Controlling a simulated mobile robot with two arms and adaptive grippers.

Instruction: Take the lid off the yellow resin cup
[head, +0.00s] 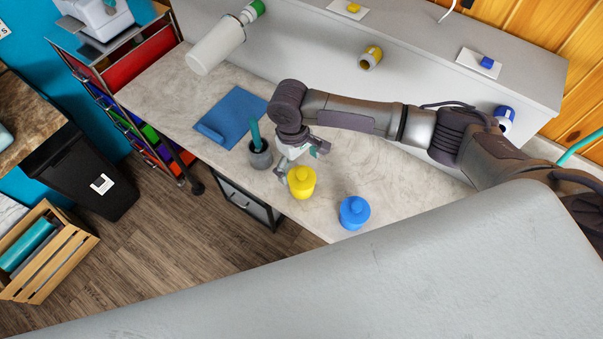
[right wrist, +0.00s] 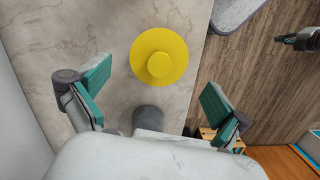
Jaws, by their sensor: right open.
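The yellow resin cup (head: 301,184) stands upright near the front edge of the worktable, with its yellow knobbed lid on top. In the right wrist view the round lid (right wrist: 159,56) shows from above and hides the cup's body. My right gripper (head: 300,161) is just above and behind the cup, its fingers spread. In the wrist view its two teal-padded fingers stand well apart, with the lid beyond and between them and nothing held. A dark gripper, which looks like my left one (right wrist: 301,40), shows small over the floor; its jaws are unclear.
A blue lidded cup (head: 354,212) stands to the right of the yellow one. A grey cup (head: 260,157) with a teal stick stands to the left. A blue sheet (head: 232,112) lies farther back. A raised ledge (head: 430,75) runs along the back.

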